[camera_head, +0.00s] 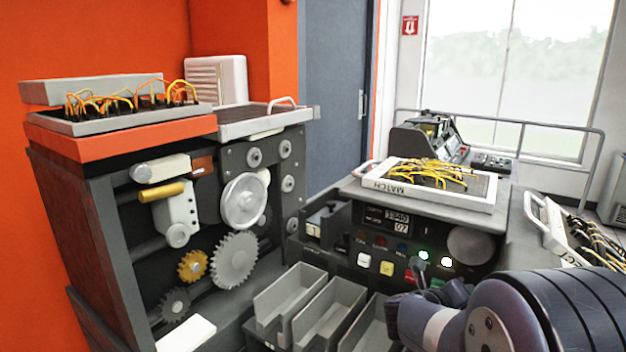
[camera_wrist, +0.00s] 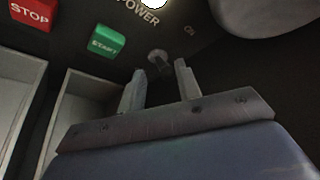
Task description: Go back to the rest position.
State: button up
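In the wrist view my gripper (camera_wrist: 160,76) has its two grey fingers apart, with nothing held between them. A small grey toggle or knob (camera_wrist: 157,58) on the dark panel shows just past the fingertips, roughly in line with the gap. I cannot tell whether the fingers touch it. The word POWER and a bright white lamp (camera_wrist: 153,3) are above it. A green START button (camera_wrist: 106,40) and a red STOP button (camera_wrist: 31,12) are to the left. In the head view my arm comes in from the lower right and largely hides the gripper before the control panel (camera_head: 375,243).
Grey card bins (camera_head: 290,297) stand below the panel, close to my arm. A plugboard marked MATCH (camera_head: 372,183) with yellow wires lies on the console top. Another wired board (camera_head: 556,230) is at right. A gear cabinet (camera_head: 90,240) stands at left.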

jog(key=shift+f+t+b, duration=0.15)
jog(key=shift+t+b, duration=0.15)
jog(key=shift+b, duration=0.55)
